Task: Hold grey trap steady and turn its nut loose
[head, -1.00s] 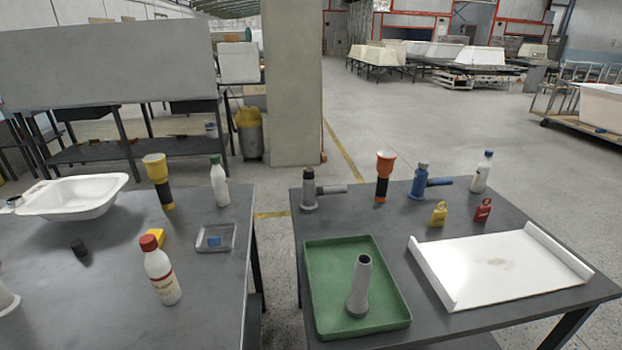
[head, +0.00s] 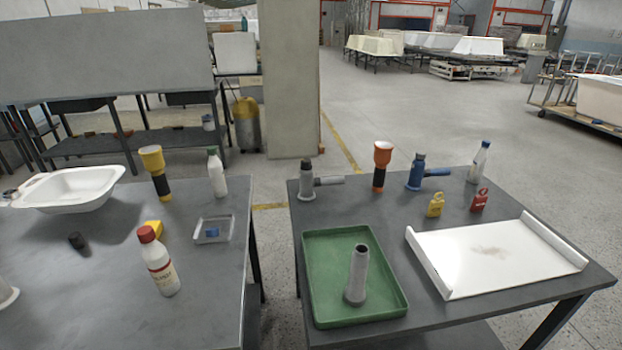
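A grey trap (head: 307,180) with a dark top and a side pipe pointing right stands upright at the back left of the right table. Its nut cannot be clearly made out at this size. A similar blue trap (head: 417,172) stands farther right on the same table. A separate grey tapered tube (head: 357,275) with a flared foot stands upright in the green tray (head: 313,262). Neither of my grippers shows in the head view, and nothing touches the grey trap.
An orange-and-black torch (head: 382,165) stands between the traps. Yellow (head: 435,206) and red (head: 479,201) padlocks, a bottle (head: 479,162) and a white sheet tray (head: 470,265) are to the right. A gap separates this table from the left table (head: 215,290), which holds bottles and a basin (head: 70,188).

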